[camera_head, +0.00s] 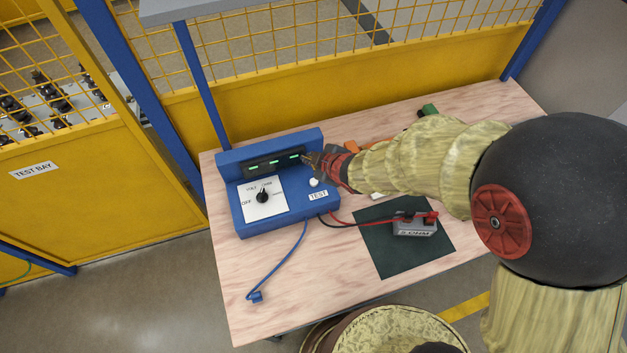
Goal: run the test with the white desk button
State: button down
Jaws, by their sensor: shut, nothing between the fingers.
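The blue tester box (240,215) stands at the back left of the wooden desk. The white button (314,183) sits on its sloping top at the right, just above the TEST label (318,195). A black selector knob (263,196) sits on a white dial plate to the left. A dark display (272,164) above shows green lit marks. My gripper (310,160) is shut and empty, reaching in from the right. Its tips are close to the right end of the display, behind the button in the picture. I cannot tell its exact height above the box.
A grey block marked OHM (414,228) with red and black clips rests on a dark green mat (380,250). Red and black leads run to the box. A blue cable (275,263) lies on the front left of the desk (320,290). A yellow mesh fence (350,85) stands behind.

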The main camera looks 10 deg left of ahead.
aim_at(312, 183)
notch_tip(312, 183, down, 9)
jog(key=b, duration=0.8)
jog(key=shift+f, duration=0.1)
dwell(1.4)
jog(key=shift+f+b, duration=0.25)
jog(key=shift+b, duration=0.1)
jog(key=shift+f+b, duration=0.45)
jog(key=shift+f, duration=0.05)
dwell(0.6)
jog(key=shift+d, duration=0.1)
jog(key=shift+r+p, duration=0.9)
jog(key=shift+r, duration=0.05)
